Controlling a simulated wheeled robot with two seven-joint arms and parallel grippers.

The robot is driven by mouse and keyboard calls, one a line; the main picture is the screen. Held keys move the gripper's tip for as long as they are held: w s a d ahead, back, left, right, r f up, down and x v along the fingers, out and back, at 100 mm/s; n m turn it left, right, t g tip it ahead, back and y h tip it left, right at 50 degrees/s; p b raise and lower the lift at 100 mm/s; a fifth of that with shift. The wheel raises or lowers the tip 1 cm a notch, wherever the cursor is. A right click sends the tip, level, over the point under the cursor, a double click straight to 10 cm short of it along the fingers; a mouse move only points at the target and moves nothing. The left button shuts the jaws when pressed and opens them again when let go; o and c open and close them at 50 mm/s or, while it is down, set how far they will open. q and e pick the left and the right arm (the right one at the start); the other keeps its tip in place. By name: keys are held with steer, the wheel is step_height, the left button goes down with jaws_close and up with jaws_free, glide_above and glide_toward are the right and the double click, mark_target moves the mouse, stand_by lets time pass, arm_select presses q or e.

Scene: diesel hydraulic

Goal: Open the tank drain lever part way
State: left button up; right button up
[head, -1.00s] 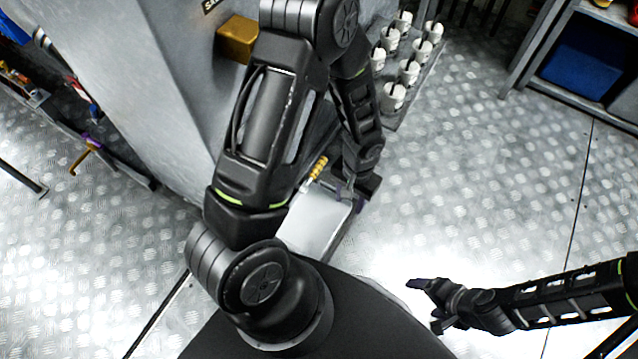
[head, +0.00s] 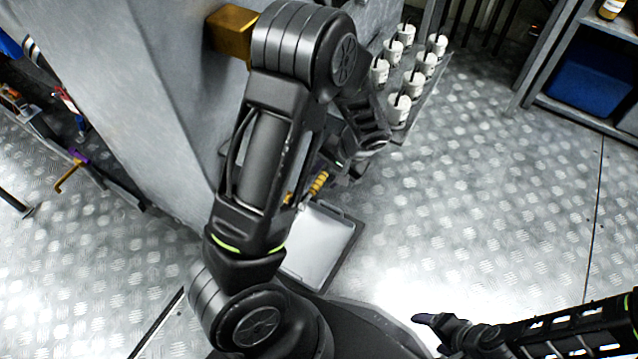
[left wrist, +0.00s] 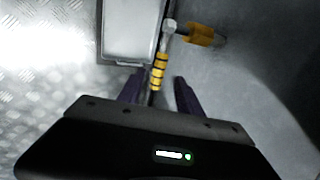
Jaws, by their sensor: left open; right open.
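The tank drain lever (left wrist: 158,72) has yellow and black bands. It runs from a pale pivot beside a yellow fitting (left wrist: 200,34) on the grey tank wall (left wrist: 265,65). Part of the lever (head: 318,183) also shows in the head view, partly covered by my left arm. My left gripper (left wrist: 160,78) is open, and the lever's free end lies between its two dark fingers, with no clear contact. In the head view, my left gripper's fingers are mostly hidden by the arm. My right gripper (head: 428,325) is open and empty at the lower right, away from the lever.
A pale tray (head: 318,248) lies on the floor under the lever. A rack of white cups (head: 400,108) stands beyond, and a brass-coloured block (head: 231,32) juts from the tank. A shelf with a blue bin (head: 588,75) is at upper right. The middle floor is clear.

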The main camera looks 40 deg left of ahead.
mark_target(318, 185)
arm_select(q)
steer(key=b+x, duration=0.2)
steer(key=x, duration=0.4)
steer(key=shift+f, duration=0.2)
jaws_close()
stand_by(1.2)
